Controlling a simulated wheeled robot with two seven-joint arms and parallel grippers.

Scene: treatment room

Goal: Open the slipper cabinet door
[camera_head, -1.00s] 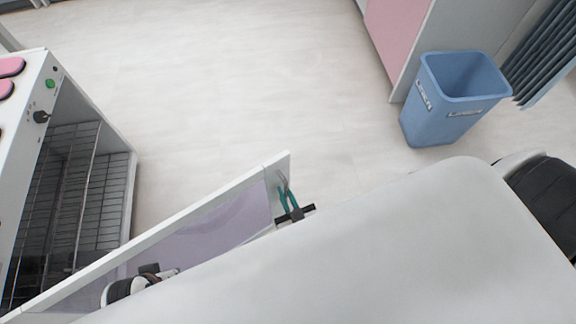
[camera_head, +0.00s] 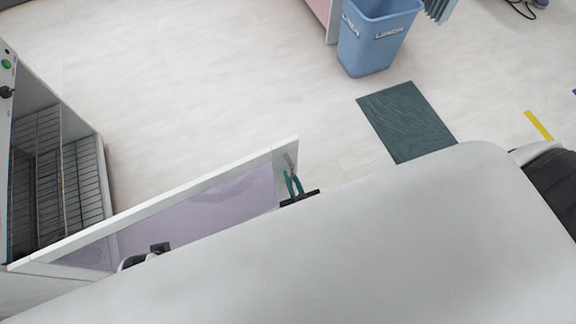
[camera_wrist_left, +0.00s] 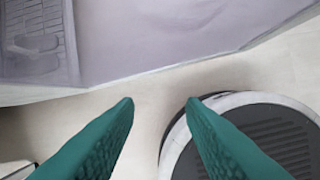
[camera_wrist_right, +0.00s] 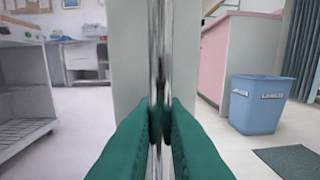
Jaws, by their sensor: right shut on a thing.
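The slipper cabinet (camera_head: 52,95) stands open at the left of the head view, with wire racks (camera_head: 60,185) inside. Its door (camera_head: 190,215), a white frame around a pale purple pane, stands swung out from the cabinet. My right gripper (camera_head: 293,186), teal-fingered, is at the door's free end. In the right wrist view its fingers (camera_wrist_right: 160,115) are shut on the upright metal handle (camera_wrist_right: 158,60). In the left wrist view my left gripper (camera_wrist_left: 160,103) has its fingers apart with nothing between them, below the door pane (camera_wrist_left: 150,35). Its fingertips are hidden in the head view.
A blue bin (camera_head: 372,40) stands at the top, beside a pink-fronted cabinet (camera_head: 322,12). A dark mat (camera_head: 408,120) lies on the floor to the right. The pale floor beyond the door is clear. My white body covers the lower foreground.

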